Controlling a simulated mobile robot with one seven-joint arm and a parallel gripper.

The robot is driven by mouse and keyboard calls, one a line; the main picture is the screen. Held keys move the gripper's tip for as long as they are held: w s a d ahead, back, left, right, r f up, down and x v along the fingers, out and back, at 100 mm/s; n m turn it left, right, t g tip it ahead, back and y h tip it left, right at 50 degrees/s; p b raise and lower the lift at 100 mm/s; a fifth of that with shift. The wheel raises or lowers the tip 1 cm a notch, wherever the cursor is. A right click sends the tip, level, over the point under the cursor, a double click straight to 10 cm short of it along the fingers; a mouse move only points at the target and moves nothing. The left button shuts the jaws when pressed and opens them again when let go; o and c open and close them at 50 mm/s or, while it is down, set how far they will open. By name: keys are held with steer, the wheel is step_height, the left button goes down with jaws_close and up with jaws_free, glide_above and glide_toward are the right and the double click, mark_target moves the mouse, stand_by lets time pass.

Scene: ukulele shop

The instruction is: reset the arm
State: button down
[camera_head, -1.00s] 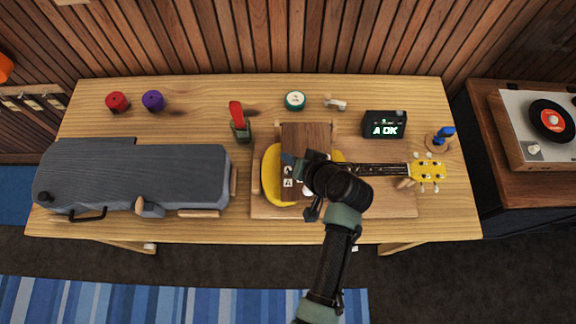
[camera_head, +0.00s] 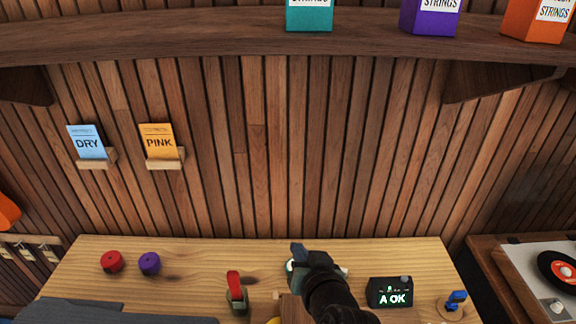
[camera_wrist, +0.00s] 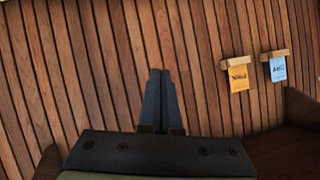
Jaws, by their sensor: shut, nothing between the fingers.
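My gripper (camera_head: 300,252) is raised over the back of the wooden workbench (camera_head: 200,262), in front of the slatted wall. In the wrist view, its two dark fingers (camera_wrist: 161,85) lie together and hold nothing. My dark forearm reaches up from the bottom edge of the head view. Only a sliver of the yellow ukulele (camera_head: 274,320) shows at the bottom edge.
Red (camera_head: 112,262) and purple (camera_head: 149,264) knobs, a red-handled tool (camera_head: 235,290), a tuner reading "A OK" (camera_head: 391,293) and a blue-topped item (camera_head: 455,300) stand on the bench. Cards "DRY" (camera_head: 87,142) and "PINK" (camera_head: 158,141) hang on the wall. A shelf (camera_head: 200,40) with string boxes crosses above.

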step_height(320, 180, up, 27)
steer(key=t+h+b, duration=0.2)
steer(key=t, duration=0.6)
steer(key=s+a+r+t+h+b, duration=0.1)
steer(key=s+r+t, duration=0.6)
steer(key=s+r, duration=0.9)
step_height(320, 180, up, 2)
steer(key=shift+a+r+n+b, duration=0.25)
steer(key=shift+a+n+b, duration=0.05)
steer(key=shift+a+b, duration=0.3)
steer(key=shift+w, duration=0.1)
